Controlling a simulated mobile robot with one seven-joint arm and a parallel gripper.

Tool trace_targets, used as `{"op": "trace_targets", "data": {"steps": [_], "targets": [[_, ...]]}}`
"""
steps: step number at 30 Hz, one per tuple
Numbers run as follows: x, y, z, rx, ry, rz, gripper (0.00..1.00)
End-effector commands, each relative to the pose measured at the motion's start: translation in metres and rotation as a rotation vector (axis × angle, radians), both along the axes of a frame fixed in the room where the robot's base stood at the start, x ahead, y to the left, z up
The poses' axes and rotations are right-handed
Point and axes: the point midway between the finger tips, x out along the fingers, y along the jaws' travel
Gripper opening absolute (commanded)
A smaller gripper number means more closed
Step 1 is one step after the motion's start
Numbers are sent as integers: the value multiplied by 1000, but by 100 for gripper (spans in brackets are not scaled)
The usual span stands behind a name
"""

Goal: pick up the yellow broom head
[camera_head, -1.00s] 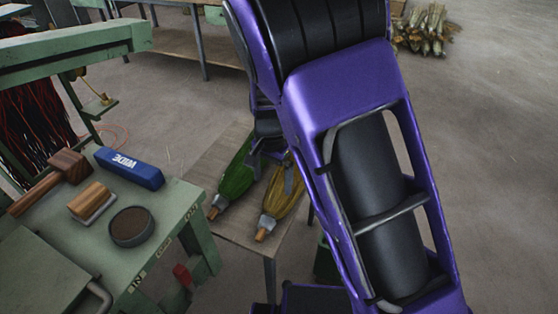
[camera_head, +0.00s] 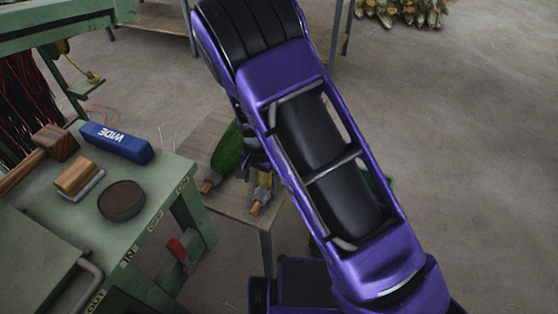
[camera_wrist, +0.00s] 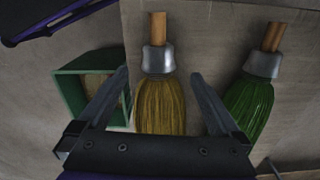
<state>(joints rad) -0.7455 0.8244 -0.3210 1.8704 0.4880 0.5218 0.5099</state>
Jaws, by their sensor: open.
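The yellow broom head (camera_wrist: 160,104) lies on a small wooden table (camera_wrist: 200,30), with a grey metal collar and a wooden handle stub. In the wrist view it sits between the two spread fingers of my gripper (camera_wrist: 168,88), which are open and hold nothing. I cannot tell how high the fingers are above it. In the head view only the near end of the yellow broom head (camera_head: 262,190) shows; my arm hides the rest. A green broom head (camera_wrist: 250,105) lies beside it, to the right in the wrist view and to the left in the head view (camera_head: 228,152).
A green crate (camera_wrist: 92,88) stands left of the table in the wrist view. A green workbench (camera_head: 150,215) at the left of the head view holds a blue WIDE block (camera_head: 116,142), a wooden mallet (camera_head: 52,142), a brush (camera_head: 78,180) and a round tin (camera_head: 121,201). Open floor lies right.

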Motion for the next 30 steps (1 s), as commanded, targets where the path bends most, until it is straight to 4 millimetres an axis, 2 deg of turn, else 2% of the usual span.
{"op": "trace_targets", "data": {"steps": [6, 9, 16, 30], "targets": [[1, -3, -35, -2, 2, 0, 100], [1, -3, -45, -2, 1, 1, 100], [2, -2, -46, 0, -1, 1, 100], [1, -2, -46, -1, -1, 1, 15]]}}
